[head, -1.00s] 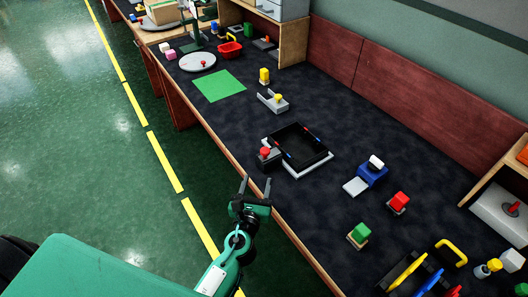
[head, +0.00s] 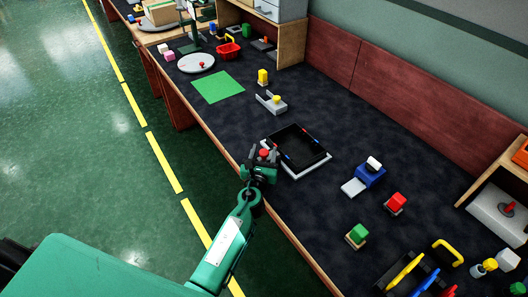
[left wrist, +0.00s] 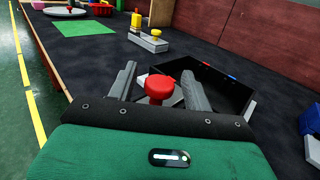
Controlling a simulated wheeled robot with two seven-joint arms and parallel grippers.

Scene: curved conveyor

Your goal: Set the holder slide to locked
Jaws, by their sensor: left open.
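A black open-topped holder (head: 298,146) with red and blue marks on its rim sits on a white base plate (head: 312,169) on the dark bench. Its slide appears to be the piece with a red knob (head: 264,153) at its left side; the knob also shows in the left wrist view (left wrist: 160,86). My left gripper (head: 262,149) is open, with one finger on each side of the red knob in the left wrist view (left wrist: 157,75). I cannot tell whether the fingers touch it. The knob's base is mostly hidden by the gripper. My right gripper is out of view.
A grey bracket with a yellow knob (head: 277,99) stands behind the holder. A green mat (head: 218,86) lies at the far left. The bench's front edge runs beneath my arm.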

